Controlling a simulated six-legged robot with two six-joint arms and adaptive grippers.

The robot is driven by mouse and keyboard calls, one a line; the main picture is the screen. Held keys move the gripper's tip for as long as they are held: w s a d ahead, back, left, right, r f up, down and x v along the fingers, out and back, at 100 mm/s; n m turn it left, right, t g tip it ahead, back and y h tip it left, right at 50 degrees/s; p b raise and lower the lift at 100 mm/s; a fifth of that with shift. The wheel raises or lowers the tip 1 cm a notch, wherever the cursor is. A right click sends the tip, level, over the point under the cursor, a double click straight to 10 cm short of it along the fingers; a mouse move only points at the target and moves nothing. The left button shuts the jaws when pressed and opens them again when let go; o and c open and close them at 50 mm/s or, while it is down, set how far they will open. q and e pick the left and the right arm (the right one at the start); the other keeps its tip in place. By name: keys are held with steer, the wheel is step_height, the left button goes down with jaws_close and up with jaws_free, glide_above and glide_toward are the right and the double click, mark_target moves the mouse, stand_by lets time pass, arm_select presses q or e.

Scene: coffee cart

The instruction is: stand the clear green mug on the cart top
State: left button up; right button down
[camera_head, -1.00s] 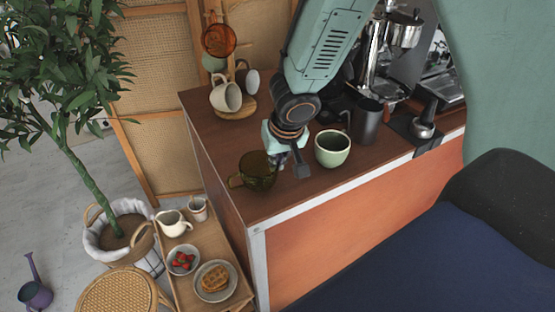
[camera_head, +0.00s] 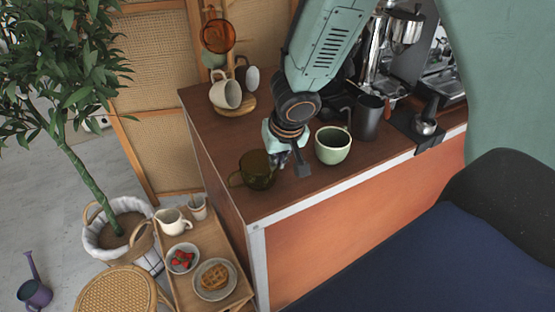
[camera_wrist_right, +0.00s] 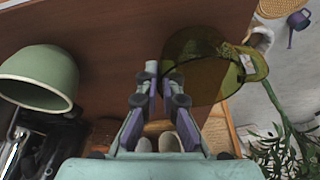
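The clear green mug (camera_head: 258,172) stands on the cart top (camera_head: 215,140) near its left front corner, looking upright, with its handle pointing left. In the right wrist view the mug (camera_wrist_right: 205,70) is just right of the fingers. My right gripper (camera_head: 290,166) is beside the mug's right side, its fingers parted. In the right wrist view the gripper (camera_wrist_right: 160,72) shows a narrow gap with nothing visible in it. One finger overlaps the mug's edge; whether it touches is unclear. My left gripper is out of view.
A pale green cup (camera_head: 333,150) stands just right of my right gripper. A dark metal pitcher (camera_head: 368,118) and the espresso machine (camera_head: 395,45) are further right. White mugs (camera_head: 226,93) are at the back left. A lower side tray (camera_head: 190,291) holds food and a creamer.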

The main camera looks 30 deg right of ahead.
steer(key=shift+f, duration=0.15)
steer(key=c, duration=1.4)
jaws_free()
steer(key=shift+c, duration=0.2)
steer(key=v, duration=1.2)
